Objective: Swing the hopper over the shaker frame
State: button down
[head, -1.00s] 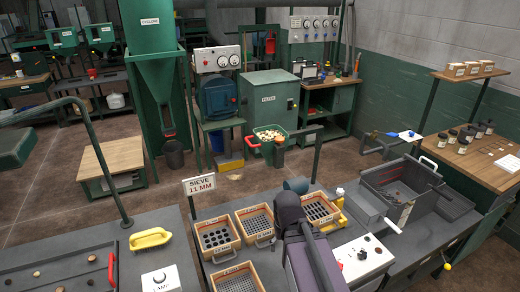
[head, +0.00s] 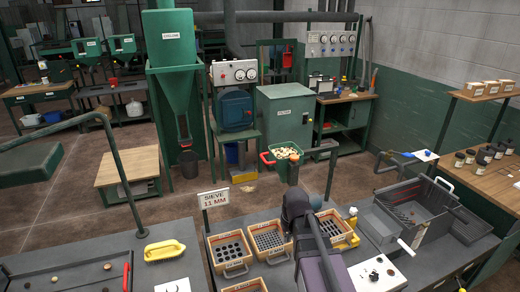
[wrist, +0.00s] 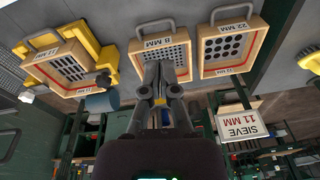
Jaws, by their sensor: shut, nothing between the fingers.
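The green hopper (head: 284,151), heaped with pale pieces, stands beyond the sieve bench in the head view, with a red handle (head: 267,159) on its left. A brown part shows at its lower right. A yellow frame (head: 352,240) around a sieve sits on the bench; I take it for the shaker frame. It also shows in the wrist view (wrist: 88,38). My gripper (wrist: 163,72) is shut and empty in the wrist view, its tips appearing in front of the 8 MM sieve (wrist: 165,50). In the head view my arm hides it. The hopper is not clearly seen in the wrist view.
A SIEVE 11 MM sign (head: 213,198) stands at the bench's left edge. A green post (head: 331,155) rises behind the bench. A grey bin (head: 412,210) and a control panel (head: 377,273) lie to the right. Floor is open left of the hopper.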

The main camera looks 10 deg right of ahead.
jog(key=w+a+r+n+t+y+p, duration=0.1)
jog(key=w+r+p, duration=0.3)
jog(key=w, duration=0.9)
jog(key=w+a+r+n+t+y+p, duration=0.1)
jog(key=w+r+p, duration=0.3)
jog(key=w+r, duration=0.4)
jog(key=w+a+r+n+t+p, duration=0.2)
jog(key=w+r+p, duration=0.3)
jog(key=w, duration=1.3)
jog(key=shift+w+a+r+t+y, duration=0.1)
jog(key=shift+a+r+t+y, duration=0.35)
jog(key=shift+t, duration=0.35)
jog(key=shift+f, duration=0.2)
jog(key=b+x, duration=0.8)
jog(key=x, duration=0.2)
jog(key=s, duration=0.1)
jog(key=s+d, duration=0.1)
jog(key=s, duration=0.1)
jog(key=shift+s+d+r, duration=0.2)
jog(key=shift+s+d, duration=0.1)
jog(key=shift+d, duration=0.1)
jog(key=shift+s, duration=0.15)
